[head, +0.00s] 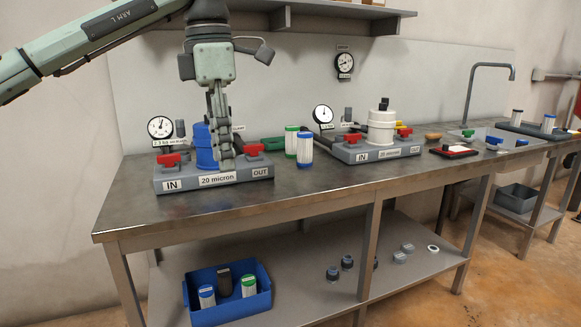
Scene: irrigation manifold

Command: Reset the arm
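My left arm comes in from the upper left. Its gripper (226,163) points down in front of the left filter station (214,180), by the blue housing (203,148), partly covering it. The fingers look close together, but I cannot tell whether they touch the housing or grip anything. The station has two red valve handles, IN and OUT labels and a "20 micron" label. My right gripper does not show in the head view.
The steel bench (330,190) also bears white cartridges with green (291,142) and blue caps (305,150), a second station with a white housing (381,130), and a sink (490,138). A shelf (300,12) overhangs behind. A blue bin (232,314) stands below. The bench front is clear.

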